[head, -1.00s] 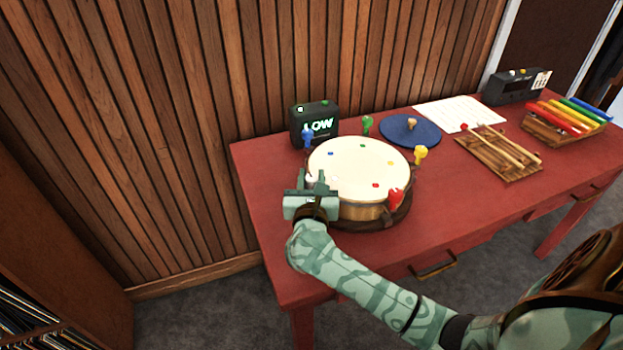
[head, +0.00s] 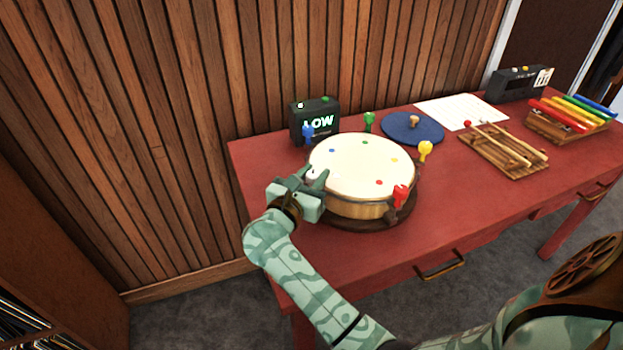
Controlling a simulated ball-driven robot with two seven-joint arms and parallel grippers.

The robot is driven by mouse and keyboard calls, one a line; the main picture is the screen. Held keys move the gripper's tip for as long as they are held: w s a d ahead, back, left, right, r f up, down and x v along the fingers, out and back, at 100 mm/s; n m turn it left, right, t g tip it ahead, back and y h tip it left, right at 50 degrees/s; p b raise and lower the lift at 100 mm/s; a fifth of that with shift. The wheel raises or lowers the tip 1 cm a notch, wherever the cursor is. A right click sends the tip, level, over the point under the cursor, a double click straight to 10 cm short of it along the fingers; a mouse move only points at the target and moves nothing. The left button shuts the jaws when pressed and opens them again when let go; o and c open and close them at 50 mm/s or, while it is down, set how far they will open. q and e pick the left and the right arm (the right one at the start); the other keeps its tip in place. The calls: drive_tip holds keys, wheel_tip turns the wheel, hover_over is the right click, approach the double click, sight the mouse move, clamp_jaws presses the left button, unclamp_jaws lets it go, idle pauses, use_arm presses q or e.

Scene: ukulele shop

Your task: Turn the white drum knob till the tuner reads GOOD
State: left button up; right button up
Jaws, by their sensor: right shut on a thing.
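The round drum (head: 360,165) with a cream skin stands on the red table, with colored knobs around its rim. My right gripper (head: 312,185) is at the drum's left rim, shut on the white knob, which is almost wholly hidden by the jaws. Only a small white patch shows by the fingertips, and I cannot tell whether it is the knob or a skin mark. The dark tuner (head: 315,120) behind the drum reads LOW in pale green letters. My left gripper is not in view.
Blue (head: 308,131), green (head: 369,121), yellow (head: 425,150) and red (head: 399,196) knobs stand around the drum. A blue disc (head: 412,129), white sheet (head: 462,111), wooden tray with mallets (head: 505,157), xylophone (head: 568,122) and dark device (head: 520,84) lie right. A wood wall rises behind.

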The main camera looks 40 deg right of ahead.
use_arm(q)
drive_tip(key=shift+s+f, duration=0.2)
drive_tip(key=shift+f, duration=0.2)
use_arm(e)
drive_tip(key=shift+f+m+g+h, duration=0.1)
drive_tip(key=shift+m+g+h, duration=0.2)
drive_tip(key=shift+m+g, duration=0.15)
drive_tip(key=o, duration=0.9)
drive_tip(key=shift+o, duration=0.2)
drive_tip(key=shift+a, duration=0.1)
